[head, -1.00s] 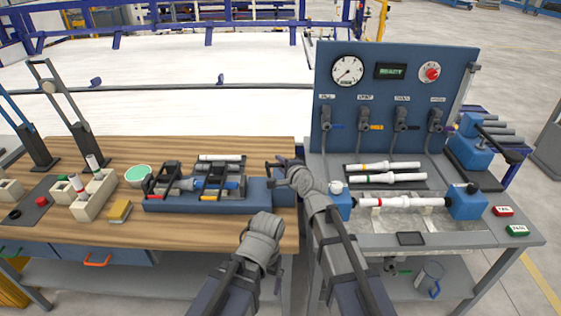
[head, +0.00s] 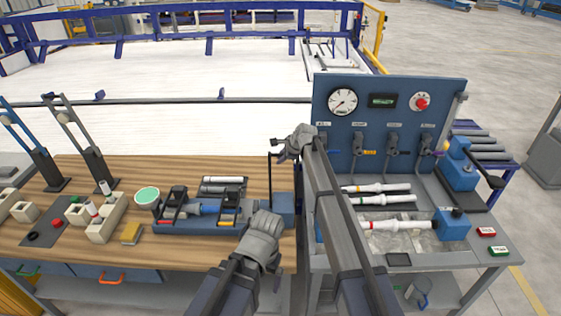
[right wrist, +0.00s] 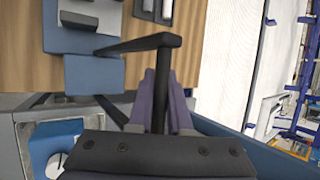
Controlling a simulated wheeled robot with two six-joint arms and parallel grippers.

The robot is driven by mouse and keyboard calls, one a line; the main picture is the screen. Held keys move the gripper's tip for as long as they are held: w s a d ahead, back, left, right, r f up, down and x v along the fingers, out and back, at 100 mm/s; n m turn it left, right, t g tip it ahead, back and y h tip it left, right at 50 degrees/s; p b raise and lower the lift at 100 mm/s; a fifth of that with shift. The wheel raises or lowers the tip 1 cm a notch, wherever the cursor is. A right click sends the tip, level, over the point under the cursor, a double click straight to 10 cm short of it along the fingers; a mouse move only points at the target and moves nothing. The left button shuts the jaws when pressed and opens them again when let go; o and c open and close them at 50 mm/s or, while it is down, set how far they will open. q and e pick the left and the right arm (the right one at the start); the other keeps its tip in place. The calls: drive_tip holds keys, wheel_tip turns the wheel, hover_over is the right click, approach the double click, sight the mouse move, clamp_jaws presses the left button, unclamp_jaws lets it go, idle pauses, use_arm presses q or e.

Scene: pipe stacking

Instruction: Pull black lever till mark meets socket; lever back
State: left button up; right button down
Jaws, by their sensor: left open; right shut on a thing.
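The black lever (head: 270,175) stands upright at the right end of the blue joining fixture (head: 180,226). My right gripper (head: 280,153) is shut on its upper part. In the right wrist view the lever (right wrist: 140,44) shows a bent black bar, with its grip between my purple-grey fingers (right wrist: 160,95). The fixture has two black clamps, and a blue pipe with a socket (head: 207,208) lies between them. The mark is too small to make out. My left gripper (head: 265,228) is open and empty, in front of the fixture's right part.
A blue test panel with a gauge (head: 343,102) stands at the right, above a bench with several white pipes (head: 388,199). Beige blocks (head: 102,225) and a yellow block (head: 131,234) lie left of the fixture. The wooden table (head: 185,256) is clear in front.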

drive_tip(key=shift+w+f, duration=0.2)
drive_tip(key=shift+w, duration=0.7)
drive_tip(key=c, duration=0.8)
unclamp_jaws()
drive_tip(key=shift+w+f, duration=0.1)
drive_tip(key=shift+c, duration=0.2)
drive_tip(key=p+v, duration=0.6)
drive_tip(key=v, duration=0.2)
